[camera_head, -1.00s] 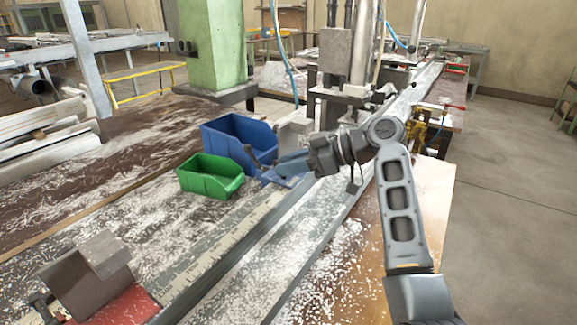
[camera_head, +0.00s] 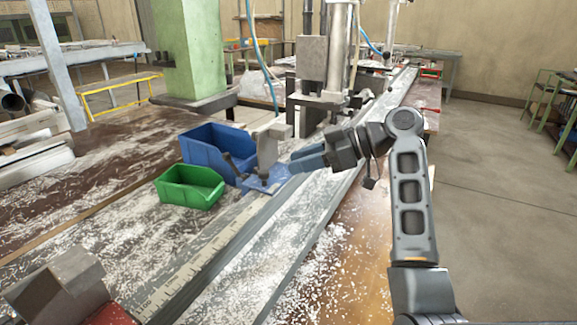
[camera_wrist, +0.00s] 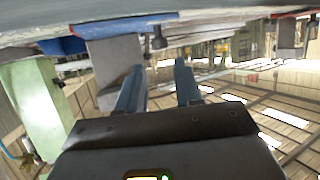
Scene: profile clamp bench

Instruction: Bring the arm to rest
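My gripper (camera_head: 300,160) is held above the bench, over the grey profile rail, pointing left in the head view. In the wrist view its two blue-grey fingers (camera_wrist: 158,85) stand apart with nothing between them, so it is open and empty. A clamp with a blue base (camera_head: 262,184), a grey upright block (camera_head: 268,150) and a dark lever stands just left of the fingertips. The fingers look close to the block, but I cannot tell the exact gap. My arm bends at the elbow over the right side of the bench.
A blue bin (camera_head: 205,148) and a green bin (camera_head: 190,188) stand left of the clamp. A drilling column (camera_head: 338,50) rises behind. Another grey clamp block (camera_head: 60,285) is at the near left. Open floor (camera_head: 490,200) lies to the right.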

